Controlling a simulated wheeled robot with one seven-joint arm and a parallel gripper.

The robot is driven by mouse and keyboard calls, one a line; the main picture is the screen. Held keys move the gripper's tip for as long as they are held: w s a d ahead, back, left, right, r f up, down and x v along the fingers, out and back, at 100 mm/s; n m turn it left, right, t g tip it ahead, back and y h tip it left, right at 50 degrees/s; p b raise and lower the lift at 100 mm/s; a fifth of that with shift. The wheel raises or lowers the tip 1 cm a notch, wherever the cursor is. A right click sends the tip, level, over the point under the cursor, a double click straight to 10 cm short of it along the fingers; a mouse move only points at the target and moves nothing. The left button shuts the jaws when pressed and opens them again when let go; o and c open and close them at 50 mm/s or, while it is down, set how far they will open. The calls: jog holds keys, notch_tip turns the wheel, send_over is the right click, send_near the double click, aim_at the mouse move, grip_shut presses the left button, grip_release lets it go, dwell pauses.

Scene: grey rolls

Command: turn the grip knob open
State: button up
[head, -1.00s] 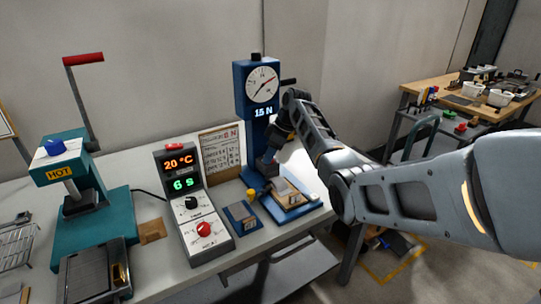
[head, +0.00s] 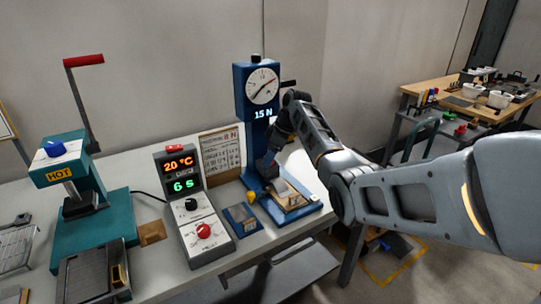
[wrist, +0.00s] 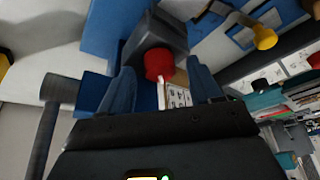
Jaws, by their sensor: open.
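The blue force tester (head: 257,95) stands on the bench with a round dial and a 15 N readout. In the wrist view a red knob (wrist: 158,64) sits on a dark grey grip block (wrist: 160,36); I take it for the grip knob. My gripper (wrist: 163,84) is open, its two blue fingers on either side of the red knob. Whether they touch it I cannot tell. In the head view my gripper (head: 272,163) is low in front of the tester's column, and the red knob is hidden there.
A yellow knob (head: 252,196) is beside the tester base, also in the wrist view (wrist: 265,38). A control box (head: 195,215) shows 20 °C and 6 s. A teal HOT press (head: 105,225) stands left. A note board (head: 220,152) leans behind. The bench's front edge is close.

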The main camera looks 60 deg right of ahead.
jog(key=v, duration=0.7)
jog(key=shift+r+b, duration=0.3)
jog(key=shift+b, duration=0.15)
jog(key=shift+s, duration=0.1)
jog(key=shift+s, duration=0.15)
